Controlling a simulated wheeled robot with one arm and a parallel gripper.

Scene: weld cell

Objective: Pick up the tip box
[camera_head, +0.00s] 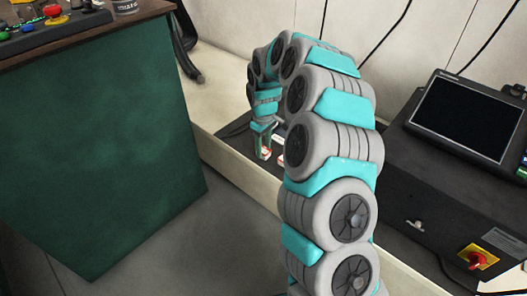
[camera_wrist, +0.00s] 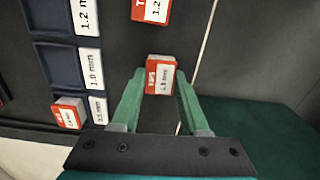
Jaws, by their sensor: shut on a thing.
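A small red and white tip box (camera_wrist: 160,76) marked "TIPS" sits between the fingertips of my gripper (camera_wrist: 160,84) in the wrist view. The green fingers are shut on its two sides. In the head view my gripper (camera_head: 264,140) points down over the bench behind the arm, with the red and white box (camera_head: 265,154) at its tips. I cannot tell whether the box touches the surface below.
In the wrist view, a dark blue tray (camera_wrist: 57,48) has compartments labelled 1.2 mm and 1.0 mm. A tip box (camera_wrist: 68,113) stands in its near compartment; another box (camera_wrist: 152,10) lies ahead. A black machine (camera_head: 440,190) and a green cabinet (camera_head: 100,150) flank my arm.

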